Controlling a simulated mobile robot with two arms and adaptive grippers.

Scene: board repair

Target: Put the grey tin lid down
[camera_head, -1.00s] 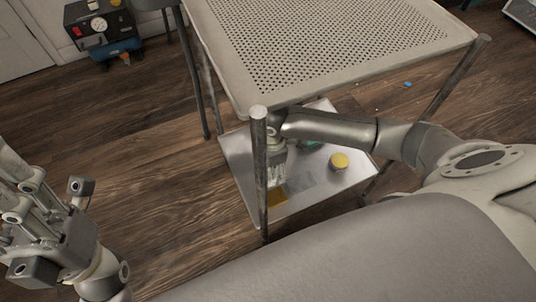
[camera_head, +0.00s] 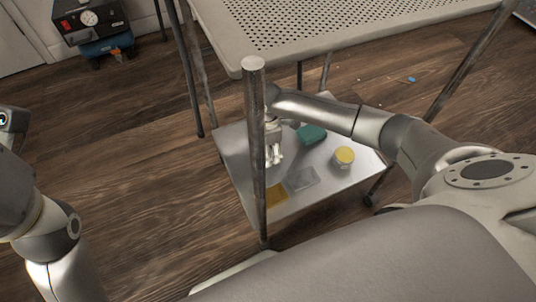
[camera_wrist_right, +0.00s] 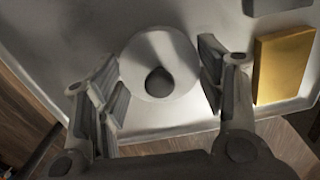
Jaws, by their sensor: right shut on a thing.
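The grey tin lid (camera_wrist_right: 145,72) is a pale round disc with a dark knob in the middle, seen from above in the right wrist view. My right gripper (camera_wrist_right: 165,82) is shut on it, with finger pads on both sides of its rim. In the head view my right gripper (camera_head: 273,158) points down over the metal lower shelf (camera_head: 335,192). I cannot make out the lid there, nor tell whether it touches the shelf. Only part of my left gripper (camera_head: 12,150) shows at the left edge; its fingertips are out of frame.
The yellow piece (camera_wrist_right: 284,65) lies right of the gripper in the wrist view. A table leg (camera_head: 257,150) and perforated top (camera_head: 340,25) bound the space.

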